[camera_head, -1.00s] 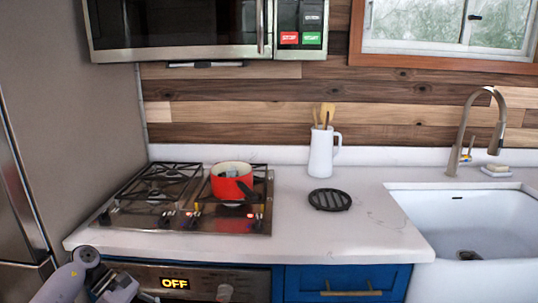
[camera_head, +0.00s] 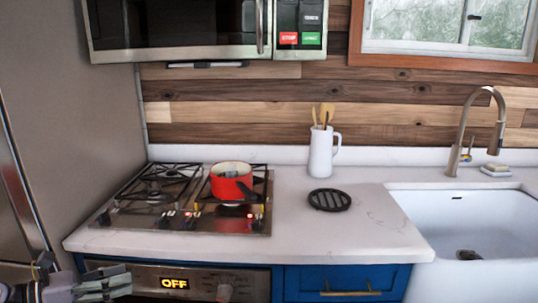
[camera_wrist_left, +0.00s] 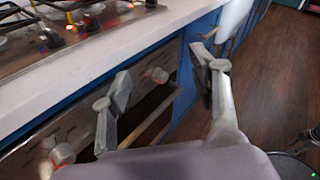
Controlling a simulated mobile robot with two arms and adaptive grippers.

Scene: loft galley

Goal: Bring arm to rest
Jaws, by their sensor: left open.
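My left gripper (camera_head: 122,281) is at the lower left of the head view, low in front of the oven front (camera_head: 200,284). In the left wrist view its two fingers (camera_wrist_left: 162,82) are spread apart with nothing between them. The fingers point along the oven and blue cabinet fronts, below the counter edge. My right gripper is not in the head view.
A red pot (camera_head: 231,184) sits on the gas cooktop (camera_head: 140,219). A black trivet (camera_head: 329,200) and a white utensil jug (camera_head: 322,152) stand on the counter (camera_head: 340,238), left of the sink (camera_head: 470,220). Wooden floor (camera_wrist_left: 270,85) is clear beside the cabinets.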

